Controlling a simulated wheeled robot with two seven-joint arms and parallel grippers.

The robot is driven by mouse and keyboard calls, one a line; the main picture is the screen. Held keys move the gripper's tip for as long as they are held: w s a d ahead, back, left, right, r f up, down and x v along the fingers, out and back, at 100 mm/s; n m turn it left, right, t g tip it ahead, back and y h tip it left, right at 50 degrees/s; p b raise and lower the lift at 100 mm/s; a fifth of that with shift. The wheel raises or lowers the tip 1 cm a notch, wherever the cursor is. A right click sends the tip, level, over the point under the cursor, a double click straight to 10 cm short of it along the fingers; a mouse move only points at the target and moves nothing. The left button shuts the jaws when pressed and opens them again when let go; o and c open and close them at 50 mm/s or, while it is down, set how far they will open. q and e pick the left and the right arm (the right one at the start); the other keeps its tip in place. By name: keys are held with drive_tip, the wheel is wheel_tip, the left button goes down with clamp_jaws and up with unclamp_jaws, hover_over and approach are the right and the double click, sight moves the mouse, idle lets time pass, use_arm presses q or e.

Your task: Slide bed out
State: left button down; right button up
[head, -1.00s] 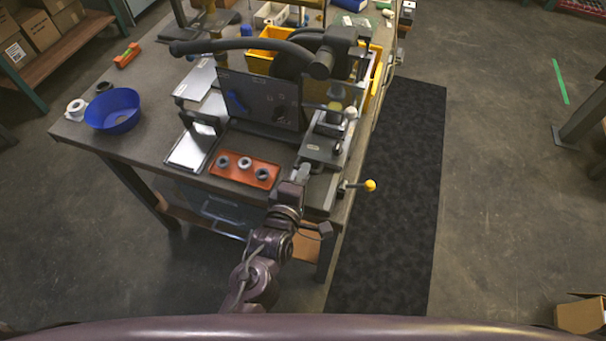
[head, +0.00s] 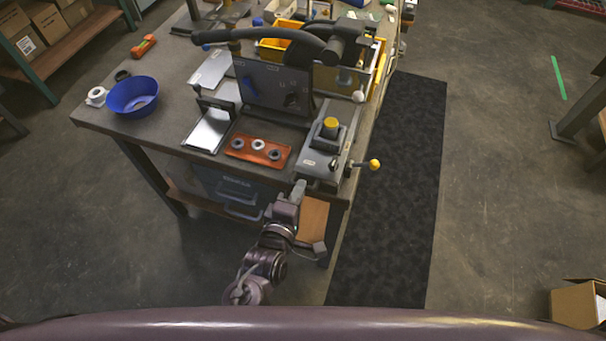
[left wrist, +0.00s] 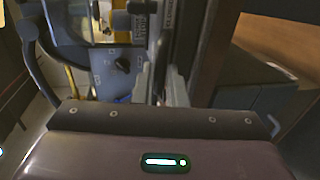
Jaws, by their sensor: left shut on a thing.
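The bed (head: 316,167) is a grey sliding plate at the front right of the bench machine (head: 273,88). It carries a dark block with a yellow top (head: 330,127) and reaches to the bench's front edge. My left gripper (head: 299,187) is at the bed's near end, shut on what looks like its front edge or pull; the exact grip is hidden. In the left wrist view the machine's dark panel (left wrist: 118,68) shows ahead, with the narrow fingers (left wrist: 152,80) in front. My right gripper is not in view.
An orange tray with several rings (head: 258,150) lies left of the bed. A yellow-knobbed lever (head: 374,165) sticks out on the right. A blue bowl (head: 132,97) stands at the bench's left.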

use_arm(q)
drive_tip(key=shift+s+a+f+p, duration=0.1)
drive_tip(key=shift+s+a+p, duration=0.25)
drive_tip(key=shift+s, duration=0.55)
drive_tip(key=shift+s+a+f+p, duration=0.1)
drive_tip(key=shift+s+a+p, duration=0.15)
drive_tip(key=shift+s, duration=0.6)
drive_tip(key=shift+s+a+p, duration=0.25)
drive_tip(key=shift+s+p, duration=0.15)
drive_tip(key=shift+s, duration=0.5)
drive_tip(key=c, duration=1.9)
unclamp_jaws()
drive_tip(key=shift+o, duration=0.8)
drive_tip(key=shift+s+r, duration=0.15)
drive_tip(key=shift+s, duration=0.05)
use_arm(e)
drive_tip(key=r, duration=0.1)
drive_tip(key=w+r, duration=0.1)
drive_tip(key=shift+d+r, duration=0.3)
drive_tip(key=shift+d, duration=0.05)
use_arm(q)
drive_tip(key=shift+a, duration=0.1)
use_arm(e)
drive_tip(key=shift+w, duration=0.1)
